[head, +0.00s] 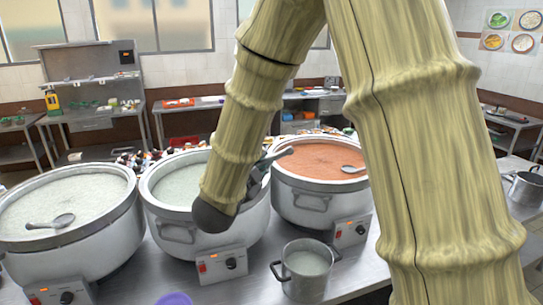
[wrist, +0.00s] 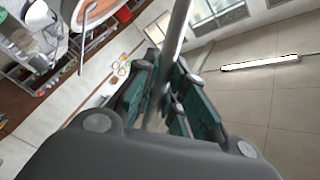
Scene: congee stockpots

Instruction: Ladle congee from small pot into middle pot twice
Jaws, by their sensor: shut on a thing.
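The small pot (head: 306,272) is a steel pot with two handles and pale congee inside, on the counter in front of the large pots. The middle pot (head: 172,232) is a large white cooker of pale congee between two others; my arm covers its right part. My gripper (head: 258,180) is at the middle pot's right side, partly hidden by my arm. In the wrist view its teal fingers (wrist: 165,98) are shut on a grey metal ladle handle (wrist: 179,38). A grey end of it (head: 274,158) shows beside the gripper in the head view. The ladle's bowl is not clearly visible.
A large left pot (head: 100,255) holds pale congee and a ladle (head: 52,222). A large right pot (head: 312,204) holds orange-red congee and another ladle (head: 352,169). A purple round item (head: 174,299) is at the front edge. A steel pot (head: 525,190) stands far right.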

